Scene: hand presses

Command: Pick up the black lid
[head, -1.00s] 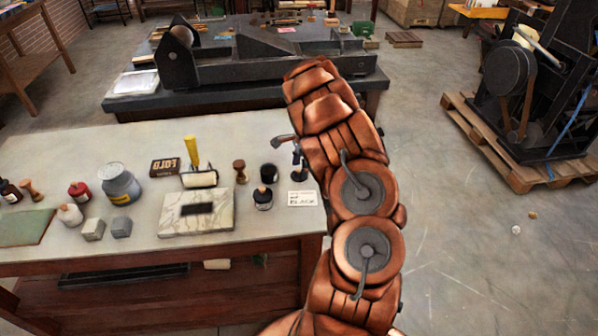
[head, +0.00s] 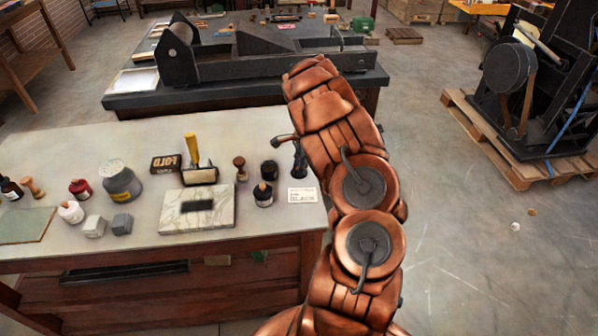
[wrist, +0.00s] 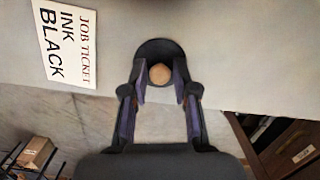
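The black lid (wrist: 160,44) is a dark disc with a round tan wooden knob (wrist: 161,73) at its middle, in the wrist view. My gripper (wrist: 161,92) is open, with one dark finger on each side of the knob and a small gap on both sides. The fingertips overlap the near part of the lid in that view; I cannot tell whether they touch it. In the head view my gripper (head: 300,160) is a small dark shape near the table's right edge, and the lid under it cannot be made out.
The job ticket (head: 302,196) reading "INK BLACK" lies beside the lid. Dark jars (head: 263,196) stand left of it. A stone slab (head: 196,219), a grey can (head: 121,186) and several small bottles occupy the tabletop (head: 150,262). The table's edge is close to my gripper.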

